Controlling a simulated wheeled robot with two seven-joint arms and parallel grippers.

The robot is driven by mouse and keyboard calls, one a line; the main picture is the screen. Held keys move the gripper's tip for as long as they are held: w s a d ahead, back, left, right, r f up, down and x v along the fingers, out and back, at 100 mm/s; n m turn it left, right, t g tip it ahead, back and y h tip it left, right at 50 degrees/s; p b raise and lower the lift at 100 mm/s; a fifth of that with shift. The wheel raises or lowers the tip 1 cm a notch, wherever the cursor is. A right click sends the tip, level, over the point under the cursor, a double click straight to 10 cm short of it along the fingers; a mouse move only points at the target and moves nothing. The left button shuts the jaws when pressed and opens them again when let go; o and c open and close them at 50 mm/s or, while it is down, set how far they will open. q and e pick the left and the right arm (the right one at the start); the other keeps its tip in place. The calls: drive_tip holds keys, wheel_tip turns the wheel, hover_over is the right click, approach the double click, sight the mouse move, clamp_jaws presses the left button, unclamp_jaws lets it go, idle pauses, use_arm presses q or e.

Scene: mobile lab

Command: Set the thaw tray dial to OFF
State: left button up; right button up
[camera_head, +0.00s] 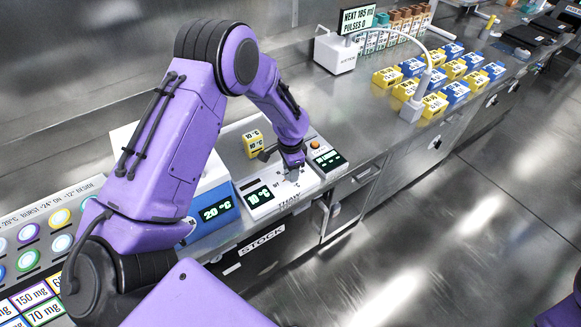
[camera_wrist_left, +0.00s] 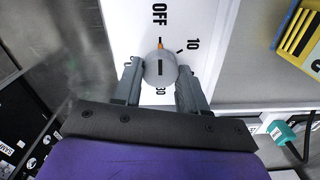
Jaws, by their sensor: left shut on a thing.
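The thaw tray (camera_head: 262,207) is a white unit on the steel bench, with a small display reading 10 °C in the head view. Its dial (camera_wrist_left: 160,72) is a round grey knob, seen in the left wrist view. The orange mark at its edge points up toward the OFF label (camera_wrist_left: 160,14); the 10 label (camera_wrist_left: 193,44) lies to the right. My left gripper (camera_head: 292,172) is shut on the dial, one finger on each side. In the head view the gripper mostly hides the dial. My right gripper is not in view.
A yellow block (camera_head: 253,142) marked 10 °C sits at the tray's back. A unit with a 20 °C display (camera_head: 216,211) stands to the left. A white dispenser (camera_head: 336,53) and rows of blue and yellow blocks (camera_head: 456,69) stand farther right.

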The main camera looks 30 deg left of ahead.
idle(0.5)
use_arm(q)
drive_tip(key=o, duration=1.1)
drive_tip(key=shift+c, duration=0.2)
drive_tip(key=shift+r, duration=0.1)
wheel_tip(320, 180, up, 10)
drive_tip(key=b, duration=0.2)
drive_tip(key=shift+r, duration=0.15)
